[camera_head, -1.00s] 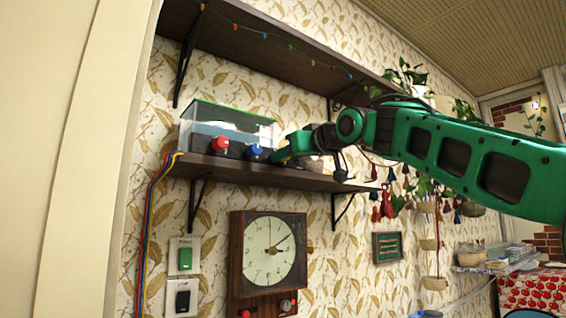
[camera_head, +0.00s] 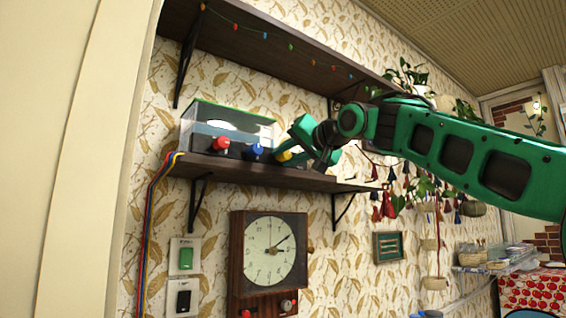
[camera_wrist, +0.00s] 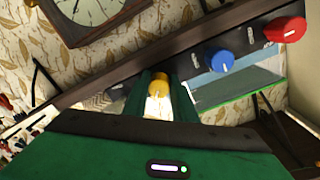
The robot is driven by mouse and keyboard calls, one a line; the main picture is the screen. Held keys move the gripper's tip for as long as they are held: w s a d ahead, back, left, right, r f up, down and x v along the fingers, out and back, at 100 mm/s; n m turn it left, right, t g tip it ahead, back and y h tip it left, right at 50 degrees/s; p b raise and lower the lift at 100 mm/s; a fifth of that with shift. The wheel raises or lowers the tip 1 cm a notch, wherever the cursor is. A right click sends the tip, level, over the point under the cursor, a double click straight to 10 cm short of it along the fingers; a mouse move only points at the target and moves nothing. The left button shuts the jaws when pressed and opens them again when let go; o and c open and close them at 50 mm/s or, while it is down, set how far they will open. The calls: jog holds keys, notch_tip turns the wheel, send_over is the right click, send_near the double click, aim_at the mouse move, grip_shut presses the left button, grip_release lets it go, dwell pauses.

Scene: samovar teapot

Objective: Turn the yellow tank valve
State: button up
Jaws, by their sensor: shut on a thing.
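The tank (camera_head: 230,118), a clear box with a green rim, stands on the lower shelf. Its dark front panel carries a red valve (camera_head: 221,144), a blue valve (camera_head: 255,151) and the yellow valve (camera_head: 284,156). My gripper (camera_head: 288,150) is at the yellow valve, at the right end of the row. In the wrist view the yellow valve (camera_wrist: 158,86) sits between my two green fingers, which are shut on it. The blue valve (camera_wrist: 219,60) and the red valve (camera_wrist: 284,30) show to the right there, untouched. Part of the yellow valve is hidden by the fingers in the head view.
The lower shelf (camera_head: 315,183) runs under the tank, and an upper shelf (camera_head: 260,40) with string lights hangs above. A clock (camera_head: 268,250) and switches (camera_head: 184,256) are on the wall below. Hanging tassels and plants are at the right.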

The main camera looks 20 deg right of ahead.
jog(key=m, duration=0.5)
jog(key=shift+d, duration=0.15)
jog(key=shift+d+m+y, duration=0.1)
jog(key=shift+m+y, duration=0.2)
jog(key=shift+m, duration=1.6)
jog(key=shift+w, duration=0.1)
jog(key=o, duration=1)
jog(key=shift+d, duration=0.1)
jog(key=shift+o, duration=0.2)
jog(key=shift+s, duration=0.2)
jog(key=v, duration=1)
jog(key=shift+r, duration=0.2)
